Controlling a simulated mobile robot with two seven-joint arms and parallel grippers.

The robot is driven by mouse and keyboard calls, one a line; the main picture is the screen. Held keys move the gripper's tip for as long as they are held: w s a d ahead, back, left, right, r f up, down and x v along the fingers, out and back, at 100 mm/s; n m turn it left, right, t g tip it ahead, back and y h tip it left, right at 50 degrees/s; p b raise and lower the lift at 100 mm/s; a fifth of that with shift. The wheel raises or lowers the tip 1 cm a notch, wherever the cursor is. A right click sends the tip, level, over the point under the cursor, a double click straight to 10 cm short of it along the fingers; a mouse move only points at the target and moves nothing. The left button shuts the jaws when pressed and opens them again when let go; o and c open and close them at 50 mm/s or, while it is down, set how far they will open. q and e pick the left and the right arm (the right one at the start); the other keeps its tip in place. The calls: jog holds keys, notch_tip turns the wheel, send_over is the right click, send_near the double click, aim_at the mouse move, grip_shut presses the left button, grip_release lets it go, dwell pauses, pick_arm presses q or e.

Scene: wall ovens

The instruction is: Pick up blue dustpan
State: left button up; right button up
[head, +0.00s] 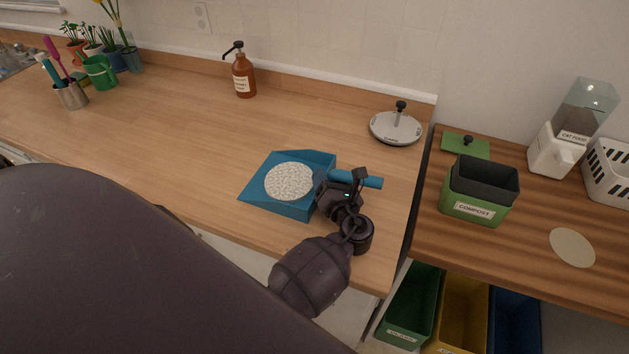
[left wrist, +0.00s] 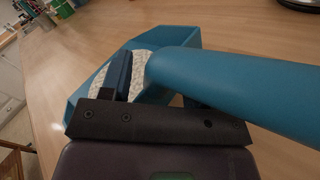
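The blue dustpan (head: 258,192) lies flat on the wooden counter, with a round speckled whitish patch (head: 289,181) in its pan. Its blue handle (head: 368,182) points right. My left gripper (head: 338,188) is at the base of the handle, partly covering it. In the left wrist view the handle (left wrist: 240,85) crosses close to the camera and hides one finger. The other finger (left wrist: 118,75) stands well to the left, apart from the handle, in front of the pan (left wrist: 90,97). The left gripper looks open. My right gripper is not in view.
A silver lid (head: 397,128) and a brown soap bottle (head: 243,75) stand farther back. The counter's right edge has a gap before a lower counter with a compost bin (head: 474,208) and a cat food dispenser (head: 566,143). The middle counter is clear.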

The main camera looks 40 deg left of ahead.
pick_arm(q)
jog(key=c, duration=0.9)
jog(key=shift+c, duration=0.2)
